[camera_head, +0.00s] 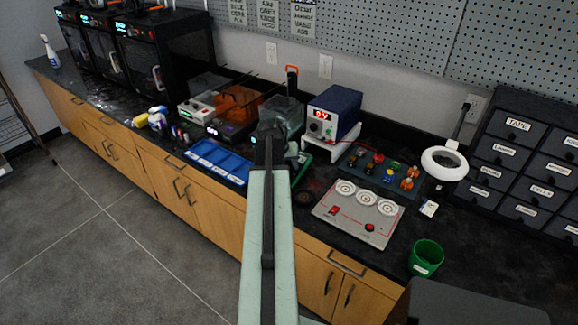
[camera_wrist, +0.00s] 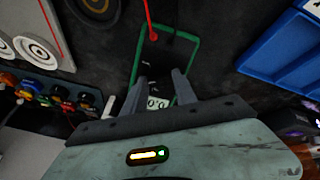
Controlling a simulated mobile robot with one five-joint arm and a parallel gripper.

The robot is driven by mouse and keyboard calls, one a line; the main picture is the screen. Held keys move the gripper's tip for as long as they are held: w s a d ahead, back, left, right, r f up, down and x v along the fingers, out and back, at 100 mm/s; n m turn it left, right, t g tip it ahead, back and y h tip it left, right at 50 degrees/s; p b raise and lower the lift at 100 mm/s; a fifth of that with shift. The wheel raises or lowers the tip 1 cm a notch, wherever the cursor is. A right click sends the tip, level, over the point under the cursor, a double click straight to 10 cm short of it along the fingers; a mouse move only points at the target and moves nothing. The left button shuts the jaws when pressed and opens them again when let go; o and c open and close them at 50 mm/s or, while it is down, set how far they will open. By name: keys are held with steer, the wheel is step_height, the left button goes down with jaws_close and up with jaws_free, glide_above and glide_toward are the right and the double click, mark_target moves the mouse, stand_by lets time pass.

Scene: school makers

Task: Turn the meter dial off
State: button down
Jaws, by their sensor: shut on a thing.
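The meter (camera_wrist: 192,52) is a dark handheld unit with a green rim, lying flat on the black bench in the wrist view. Its pale display (camera_wrist: 157,103) shows digits between my fingers, and a red lead enters its far end. In the head view its green edge (camera_head: 301,172) shows just right of my arm, which hides the rest. My gripper (camera_wrist: 160,77) is over the meter face, its two fingers apart and closed on the dial, which is mostly hidden between them. In the head view my gripper (camera_head: 270,135) points down at the meter.
A blue tray (camera_head: 219,162) lies to the left. A blue power supply (camera_head: 333,115) on a white stand is behind, to the right. A panel with white dials (camera_head: 355,212), a component board (camera_head: 380,172) and a green cup (camera_head: 426,258) stand to the right.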

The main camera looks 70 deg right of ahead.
steer(key=n, duration=0.5)
steer(key=shift+a+n, duration=0.1)
steer(key=shift+n, duration=0.3)
steer(key=n, duration=0.5)
steer(key=shift+a+n, duration=0.1)
steer(key=shift+n, duration=0.3)
steer(key=c, duration=1)
jaws_free()
steer(key=shift+f, duration=0.1)
